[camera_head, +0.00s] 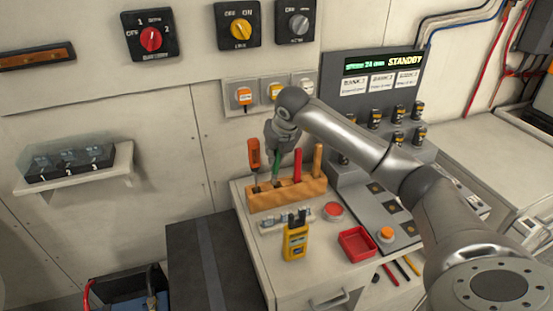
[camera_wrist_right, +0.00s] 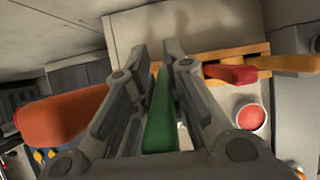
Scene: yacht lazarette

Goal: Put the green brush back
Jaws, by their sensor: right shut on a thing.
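The green brush (camera_head: 277,168) stands about upright at the wooden rack (camera_head: 290,199), between an orange-handled tool (camera_head: 254,152) and a red-handled tool (camera_head: 298,166). My right gripper (camera_head: 280,148) is above the rack, shut on the upper part of the green brush. In the right wrist view the green handle (camera_wrist_right: 160,118) lies between the two fingers. I cannot tell whether the brush's lower end is in a slot or just above it. A tan-handled tool (camera_head: 317,160) stands at the rack's right end. My left gripper is not in view.
A control panel (camera_head: 372,75) stands at the right. A wall shelf (camera_head: 75,174) is at the left.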

